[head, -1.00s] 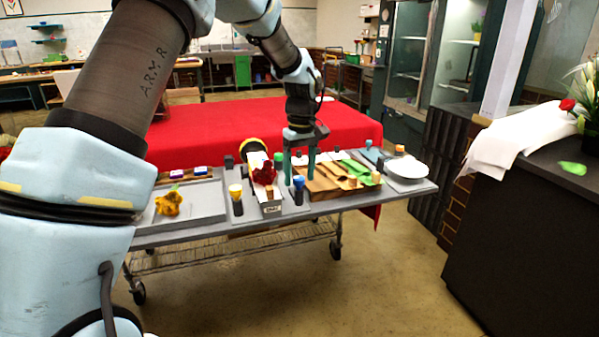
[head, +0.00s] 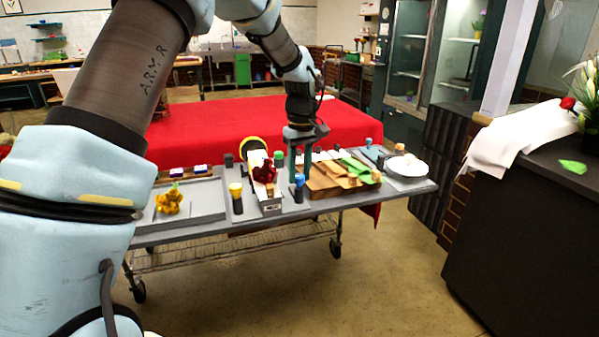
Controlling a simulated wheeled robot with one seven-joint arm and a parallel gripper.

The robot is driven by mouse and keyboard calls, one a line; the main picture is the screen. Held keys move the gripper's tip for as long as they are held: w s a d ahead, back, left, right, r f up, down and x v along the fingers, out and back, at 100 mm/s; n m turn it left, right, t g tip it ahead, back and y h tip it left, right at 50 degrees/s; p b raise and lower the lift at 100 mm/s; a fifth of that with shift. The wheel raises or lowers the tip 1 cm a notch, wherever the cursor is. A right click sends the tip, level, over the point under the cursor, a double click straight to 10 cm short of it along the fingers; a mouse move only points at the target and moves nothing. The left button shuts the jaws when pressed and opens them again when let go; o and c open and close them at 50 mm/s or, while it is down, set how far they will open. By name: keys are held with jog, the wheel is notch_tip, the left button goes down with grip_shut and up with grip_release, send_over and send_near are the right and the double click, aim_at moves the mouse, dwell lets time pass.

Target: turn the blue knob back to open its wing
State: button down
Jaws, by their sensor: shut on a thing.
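The fingertips are small in this view. I cannot make out the knob's wing or how far the knob is turned.
A grey tray (head: 205,208) with a yellow flower (head: 170,201) is at the left.

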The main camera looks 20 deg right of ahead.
jog(key=shift+m, duration=0.3)
jog(key=m+p, duration=0.1)
jog(key=m, duration=0.3)
jog(key=shift+r, duration=0.1)
jog(key=m+p, duration=0.1)
jog(key=m, duration=0.4)
jog(key=shift+a, duration=0.1)
jog(key=m+p, duration=0.1)
jog(key=m, duration=0.3)
jog(key=m+p, duration=0.1)
jog(key=m, duration=0.3)
jog(key=shift+m, duration=0.3)
dwell(0.3)
jog(key=c, duration=0.5)
grip_release()
